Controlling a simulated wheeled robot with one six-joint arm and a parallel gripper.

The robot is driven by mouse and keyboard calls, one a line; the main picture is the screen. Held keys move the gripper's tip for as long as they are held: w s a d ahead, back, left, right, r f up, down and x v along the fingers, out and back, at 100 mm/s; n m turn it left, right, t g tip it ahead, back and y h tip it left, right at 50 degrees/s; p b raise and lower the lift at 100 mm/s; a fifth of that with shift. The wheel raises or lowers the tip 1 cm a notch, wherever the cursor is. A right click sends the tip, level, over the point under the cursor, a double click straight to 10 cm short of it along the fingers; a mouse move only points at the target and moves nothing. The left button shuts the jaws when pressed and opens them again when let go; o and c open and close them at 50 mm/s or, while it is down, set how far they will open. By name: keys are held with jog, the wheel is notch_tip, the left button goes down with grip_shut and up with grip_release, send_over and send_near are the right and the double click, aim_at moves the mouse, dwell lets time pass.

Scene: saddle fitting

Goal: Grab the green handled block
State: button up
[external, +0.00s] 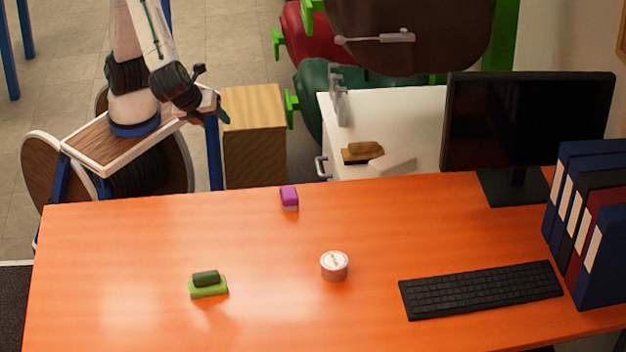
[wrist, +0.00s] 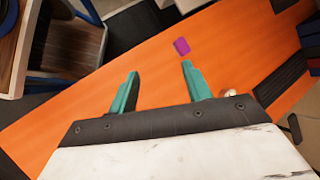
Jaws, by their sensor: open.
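The green handled block (external: 208,287) sits on the orange desk at the front left in the external view. It has a light green base and a dark green handle on top. It does not show in the wrist view. My gripper (wrist: 160,67) is open and empty, its two teal fingers spread over the desk in the wrist view. In the external view my gripper (external: 213,106) is up beyond the desk's far left edge, well apart from the block; its fingers are hard to make out there.
On the orange desk (external: 130,240) are a purple block (external: 289,197), a round white tin (external: 334,266), a black keyboard (external: 480,289), a monitor (external: 525,120) and several binders (external: 590,220). A wooden box (external: 254,140) and a sink counter (external: 400,115) stand behind. Desk space around the green block is clear.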

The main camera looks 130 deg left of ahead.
jog(key=w+d+f+m+t+y, duration=0.1)
jog(key=w+d+f+m, duration=0.3)
jog(key=d, duration=0.3)
jog(key=w+d+f+m+t+y, duration=0.2)
jog(key=w+d+f, duration=0.3)
jog(key=d+f, duration=0.1)
jog(key=m+t, duration=0.4)
jog(key=m, duration=0.3)
send_near(193, 276)
jog(key=shift+y, duration=0.3)
jog(key=x, duration=0.5)
jog(key=shift+s+a+f, duration=0.2)
jog(key=shift+f, duration=0.1)
jog(key=shift+d+f+t, duration=0.15)
jog(key=shift+f+t, duration=0.1)
jog(key=shift+t, duration=0.05)
jog(key=shift+w+a+f, duration=0.2)
jog(key=shift+a, duration=0.05)
jog(key=x, duration=0.7)
jog(key=shift+w+r, duration=0.15)
jog(key=shift+r, duration=0.1)
grip_shut()
